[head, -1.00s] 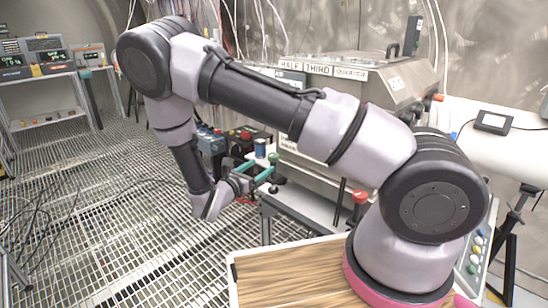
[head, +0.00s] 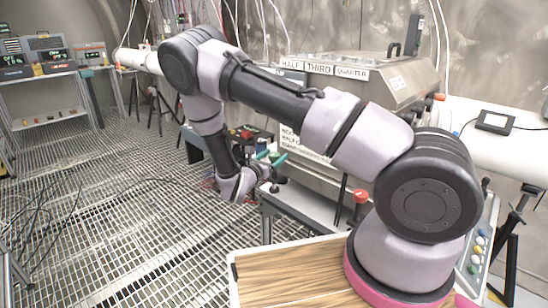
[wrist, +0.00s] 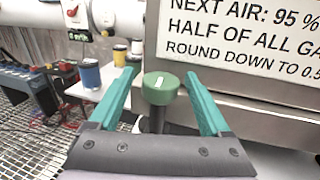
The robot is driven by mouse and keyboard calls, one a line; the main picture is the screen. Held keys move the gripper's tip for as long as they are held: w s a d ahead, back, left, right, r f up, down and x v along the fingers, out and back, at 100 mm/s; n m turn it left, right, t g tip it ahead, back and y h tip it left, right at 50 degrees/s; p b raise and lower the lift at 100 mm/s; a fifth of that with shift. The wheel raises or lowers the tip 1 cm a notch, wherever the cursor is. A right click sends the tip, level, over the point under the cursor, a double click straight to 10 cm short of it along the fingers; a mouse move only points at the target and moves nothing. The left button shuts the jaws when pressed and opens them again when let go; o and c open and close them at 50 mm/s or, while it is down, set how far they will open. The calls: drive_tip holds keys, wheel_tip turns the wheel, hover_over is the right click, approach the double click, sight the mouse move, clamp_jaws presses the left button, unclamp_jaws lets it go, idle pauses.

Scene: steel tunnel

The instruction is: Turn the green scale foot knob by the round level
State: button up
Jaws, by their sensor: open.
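The green knob (wrist: 160,88) stands upright on a dark stem in the middle of the wrist view, with a short white mark on its top. My gripper (wrist: 161,76) is open, its two teal fingers on the left and right of the knob with a gap to each side. In the head view my gripper (head: 268,161) is at the near left end of the steel machine, and the knob is hard to tell apart from the fingers there. I cannot make out the round level.
The steel machine with a lettered sign (wrist: 245,40) stands close behind and right of the knob. A red knob (head: 361,196) is nearer my base. Open grating floor lies left.

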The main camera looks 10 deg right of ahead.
clamp_jaws()
drive_tip(key=shift+m+g+h, duration=2.1)
drive_tip(key=shift+m+g, duration=0.1)
drive_tip(key=shift+g, duration=0.6)
unclamp_jaws()
drive_tip(key=v, duration=1)
drive_tip(key=shift+s+a, duration=0.2)
drive_tip(key=shift+a, duration=0.1)
